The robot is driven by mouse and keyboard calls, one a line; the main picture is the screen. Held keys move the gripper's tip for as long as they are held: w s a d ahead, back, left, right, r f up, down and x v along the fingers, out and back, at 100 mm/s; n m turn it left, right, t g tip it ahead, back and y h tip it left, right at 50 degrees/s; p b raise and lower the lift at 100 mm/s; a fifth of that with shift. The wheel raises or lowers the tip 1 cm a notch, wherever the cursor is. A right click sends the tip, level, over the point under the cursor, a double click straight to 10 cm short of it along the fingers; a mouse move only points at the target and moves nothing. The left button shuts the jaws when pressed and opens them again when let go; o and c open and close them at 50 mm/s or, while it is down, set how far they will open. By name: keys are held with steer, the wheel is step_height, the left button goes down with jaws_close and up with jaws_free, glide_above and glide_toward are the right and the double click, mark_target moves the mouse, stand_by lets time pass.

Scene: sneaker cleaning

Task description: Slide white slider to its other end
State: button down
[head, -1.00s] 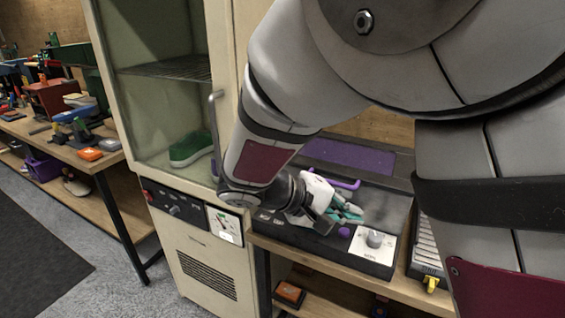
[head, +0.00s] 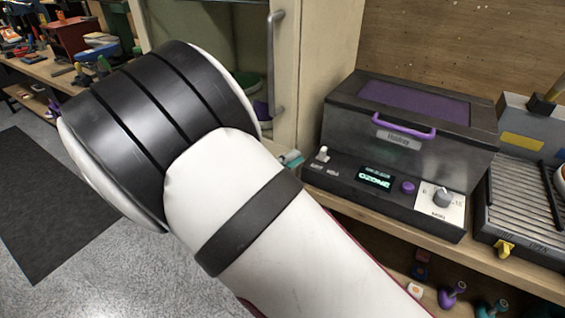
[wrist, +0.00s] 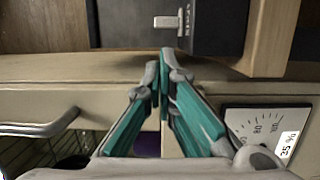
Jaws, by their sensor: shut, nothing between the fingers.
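The white slider (head: 322,153) is a small knob on the left of the black front panel of the machine with a purple lid (head: 411,101). Two small labels lie below it, and it sits nearer the left one. In the wrist view the white slider (wrist: 167,22) shows at the top on the dark panel. My gripper (wrist: 160,68) has teal fingers closed together, empty, with the tips just below the slider and apart from it in the picture. In the head view only a teal bit of my gripper (head: 291,159) shows left of the panel; my arm hides the rest.
The panel also carries a lit display (head: 376,178), a purple button (head: 407,187) and a grey dial (head: 443,197). A cabinet with a metal handle (head: 273,62) stands close on the left. A ridged tray (head: 518,212) is on the right.

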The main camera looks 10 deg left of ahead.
mark_target(324, 165)
steer(key=shift+x, duration=2.55)
steer(key=shift+d, duration=0.1)
steer(key=shift+s+d, duration=0.3)
steer(key=shift+d, duration=0.5)
steer(key=shift+s+d, duration=0.3)
steer(key=shift+d, duration=0.5)
steer(key=shift+s+d, duration=0.3)
steer(key=shift+d, duration=0.55)
